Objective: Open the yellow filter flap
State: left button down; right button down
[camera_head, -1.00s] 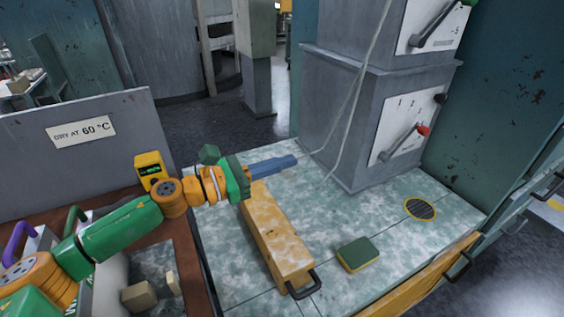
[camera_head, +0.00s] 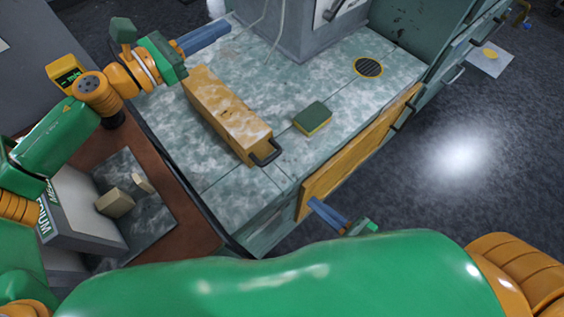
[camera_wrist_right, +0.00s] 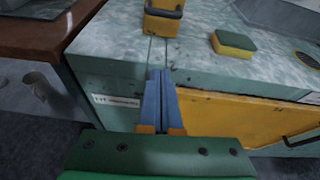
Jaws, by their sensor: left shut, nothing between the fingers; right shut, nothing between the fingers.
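The yellow filter flap (camera_head: 345,152) is a long panel on the front face of the bench, just below the top edge. In the right wrist view the flap (camera_wrist_right: 235,118) spans the right side, with a dark gap along its upper edge. My right gripper (camera_head: 314,202) is shut and empty, with blue fingers near the flap's left end. In the right wrist view its fingertips (camera_wrist_right: 160,74) point at the bench front by that end; I cannot tell whether they touch. My left gripper (camera_head: 224,30) is shut and empty above the back left of the bench top.
A yellow box with a black handle (camera_head: 222,112) and a green-and-yellow sponge (camera_head: 313,118) lie on the bench top. A round dark grille (camera_head: 368,68) is set further back. A grey cabinet (camera_head: 300,30) stands behind. Open floor (camera_head: 450,190) lies to the right.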

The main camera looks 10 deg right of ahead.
aim_at(274, 159)
jog(key=shift+m, duration=0.4)
jog(key=x, duration=0.9)
jog(key=shift+a+r, duration=0.2)
jog(key=shift+r, duration=0.2)
jog(key=shift+w+a+r, duration=0.75)
jog(key=shift+w+r, duration=0.3)
jog(key=shift+w, duration=0.05)
jog(key=shift+w+a+r, duration=0.1)
jog(key=shift+w+r, duration=0.05)
jog(key=shift+r, duration=0.25)
notch_tip(274, 159, up, 2)
jog(key=shift+w+r, duration=0.1)
jog(key=shift+w, duration=0.1)
jog(key=shift+a, duration=0.1)
